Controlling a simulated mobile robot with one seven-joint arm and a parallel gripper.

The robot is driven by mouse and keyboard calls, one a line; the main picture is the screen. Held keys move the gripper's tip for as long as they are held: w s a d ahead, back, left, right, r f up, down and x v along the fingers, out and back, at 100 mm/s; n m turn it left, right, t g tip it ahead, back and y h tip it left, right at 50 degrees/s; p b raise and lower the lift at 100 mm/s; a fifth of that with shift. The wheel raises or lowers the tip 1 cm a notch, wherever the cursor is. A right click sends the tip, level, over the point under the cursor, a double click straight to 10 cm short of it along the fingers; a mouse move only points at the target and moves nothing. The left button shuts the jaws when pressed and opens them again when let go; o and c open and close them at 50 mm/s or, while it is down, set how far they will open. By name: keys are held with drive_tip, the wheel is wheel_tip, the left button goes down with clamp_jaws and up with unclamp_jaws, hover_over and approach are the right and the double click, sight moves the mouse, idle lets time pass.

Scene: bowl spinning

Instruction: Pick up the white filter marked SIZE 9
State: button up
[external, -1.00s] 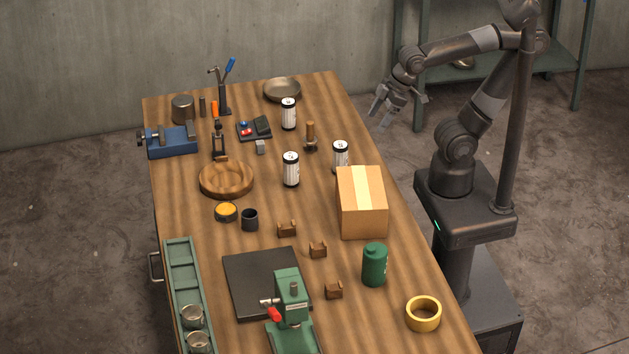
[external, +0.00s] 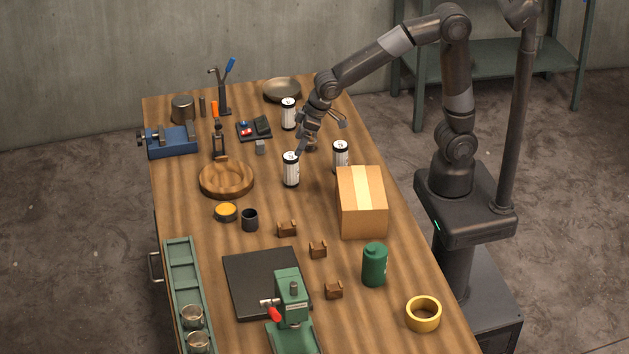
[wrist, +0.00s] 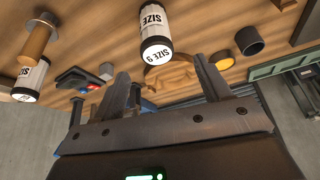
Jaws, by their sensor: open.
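Three white filters with black ends stand on the table. The near-middle filter (external: 291,172) also shows in the wrist view (wrist: 151,20), with SIZE and a digit on its end; I cannot surely tell whether it is 9 or 6. The back filter (external: 288,115) shows at the left of the wrist view (wrist: 28,82), its marking only partly readable. The right filter (external: 340,153) stands behind the cardboard box. My gripper (external: 322,136) is open and empty, its fingers spread just behind and right of the near-middle filter; in the wrist view its fingertips (wrist: 162,70) frame the space below that filter.
A wooden-handled tool (wrist: 38,42) stands between the back filter and my gripper. The cardboard box (external: 360,205) stands at the right, the round wooden tray (external: 226,190) at the left. A yellow tin (external: 226,213) and dark cup (external: 250,220) are in front.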

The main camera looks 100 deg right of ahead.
sight(289, 164)
drive_tip(key=x, duration=1)
drive_tip(key=shift+s+d+f, duration=0.1)
drive_tip(key=shift+d+f, duration=0.1)
drive_tip(key=shift+f, duration=0.1)
drive_tip(key=c, duration=1.1)
drive_tip(key=shift+r, duration=0.2)
